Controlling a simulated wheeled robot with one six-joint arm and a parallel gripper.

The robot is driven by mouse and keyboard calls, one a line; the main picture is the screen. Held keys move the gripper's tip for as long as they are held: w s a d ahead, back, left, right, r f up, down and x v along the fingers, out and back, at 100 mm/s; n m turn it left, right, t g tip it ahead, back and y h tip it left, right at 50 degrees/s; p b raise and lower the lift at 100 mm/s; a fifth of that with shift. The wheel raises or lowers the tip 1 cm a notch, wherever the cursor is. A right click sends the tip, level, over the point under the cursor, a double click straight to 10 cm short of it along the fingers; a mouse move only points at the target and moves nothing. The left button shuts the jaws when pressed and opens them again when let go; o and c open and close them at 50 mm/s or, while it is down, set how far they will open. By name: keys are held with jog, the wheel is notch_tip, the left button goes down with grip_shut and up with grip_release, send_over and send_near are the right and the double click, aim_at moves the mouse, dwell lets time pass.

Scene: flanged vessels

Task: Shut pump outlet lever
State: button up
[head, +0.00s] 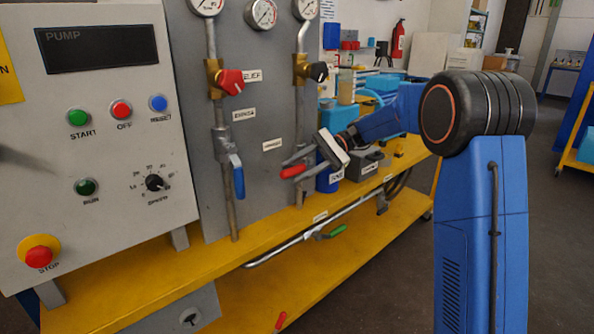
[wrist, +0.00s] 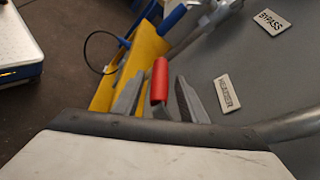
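A lever with a red grip (head: 293,171) sits on the right-hand vertical pipe of the grey panel; the red grip also shows in the wrist view (wrist: 159,80). I cannot read a label naming it the pump outlet lever. My gripper (head: 296,163) is at this lever, and in the wrist view its two fingers (wrist: 158,98) stand apart, one on each side of the red grip. Narrow gaps show between grip and fingers, so it is not clamped. The lever's valve body is largely hidden behind my gripper.
A blue lever (head: 238,175) hangs on the left pipe. A red knob (head: 231,81) and a black knob (head: 318,71) sit above. A green-handled lever (head: 335,231) is low on a pipe by the yellow bench (head: 250,248). The pump control box (head: 95,120) stands left.

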jog(key=v, duration=1.7)
jog(key=shift+d+r, duration=0.1)
jog(key=shift+d, duration=0.05)
jog(key=shift+s, duration=0.1)
jog(key=s+a+f+n+t+h, duration=0.1)
jog(key=s+t+h, duration=0.15)
jog(key=s, duration=0.95)
jog(key=s+a+f+n+t+h, duration=0.15)
jog(key=s+h, duration=0.25)
jog(key=s, duration=0.8)
jog(key=s+d+f+n+t+h, duration=0.2)
jog(key=s+f, duration=0.4)
jog(key=s, duration=0.4)
jog(key=s+d+f+n+t+h, duration=0.2)
jog(key=s+d+f+t+h, duration=0.2)
jog(key=s, duration=0.7)
notch_tip(320, 180, down, 3)
jog(key=d, duration=0.2)
jog(key=shift+d+h, duration=0.35)
